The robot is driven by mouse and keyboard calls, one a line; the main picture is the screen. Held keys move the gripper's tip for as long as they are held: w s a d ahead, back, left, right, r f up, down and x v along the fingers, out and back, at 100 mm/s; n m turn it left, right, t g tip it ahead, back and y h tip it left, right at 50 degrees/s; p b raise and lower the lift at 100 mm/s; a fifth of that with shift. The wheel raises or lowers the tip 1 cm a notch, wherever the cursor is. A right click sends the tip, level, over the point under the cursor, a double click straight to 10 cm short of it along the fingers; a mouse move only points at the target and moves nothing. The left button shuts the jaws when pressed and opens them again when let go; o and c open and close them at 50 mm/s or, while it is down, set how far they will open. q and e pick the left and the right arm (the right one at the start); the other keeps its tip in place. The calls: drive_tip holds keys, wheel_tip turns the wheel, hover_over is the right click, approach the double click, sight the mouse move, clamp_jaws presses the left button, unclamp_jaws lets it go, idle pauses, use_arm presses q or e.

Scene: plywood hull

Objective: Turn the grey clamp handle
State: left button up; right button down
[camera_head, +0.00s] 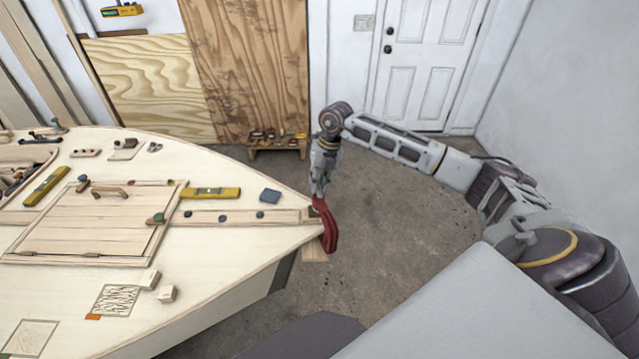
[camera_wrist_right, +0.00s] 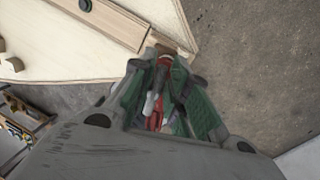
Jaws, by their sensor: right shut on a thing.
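A red clamp (camera_head: 326,225) sits at the pointed tip of the plywood hull (camera_head: 250,245), at its right end. My right gripper (camera_head: 320,190) reaches down onto the top of the clamp from above. In the right wrist view, the green-padded fingers of my right gripper (camera_wrist_right: 160,100) are closed in around the clamp. The grey clamp handle (camera_wrist_right: 150,104) shows as a short light bar between the fingers, beside the red clamp body (camera_wrist_right: 156,118). The fingers hide part of the handle and clamp. My left gripper is not in view.
A low tool crate (camera_head: 277,142) stands by the wall. The concrete floor right of the bow is clear.

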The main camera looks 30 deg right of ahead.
drive_tip(key=shift+a+n, duration=0.15)
drive_tip(key=shift+n, duration=0.65)
drive_tip(key=shift+a+n+b, duration=0.1)
drive_tip(key=shift+n+b, duration=0.2)
drive_tip(key=shift+b, duration=0.05)
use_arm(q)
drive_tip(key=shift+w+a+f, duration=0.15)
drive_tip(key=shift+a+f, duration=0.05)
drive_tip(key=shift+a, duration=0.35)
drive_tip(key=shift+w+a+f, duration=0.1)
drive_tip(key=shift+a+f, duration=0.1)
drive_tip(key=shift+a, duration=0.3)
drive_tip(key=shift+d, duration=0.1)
use_arm(e)
drive_tip(key=c, duration=1.4)
unclamp_jaws()
drive_tip(key=shift+w+r, duration=0.1)
drive_tip(key=shift+r, duration=0.2)
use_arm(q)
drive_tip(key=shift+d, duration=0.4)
use_arm(e)
drive_tip(key=v, duration=1.1)
drive_tip(key=shift+w+d+r, duration=0.15)
drive_tip(key=shift+d, duration=0.05)
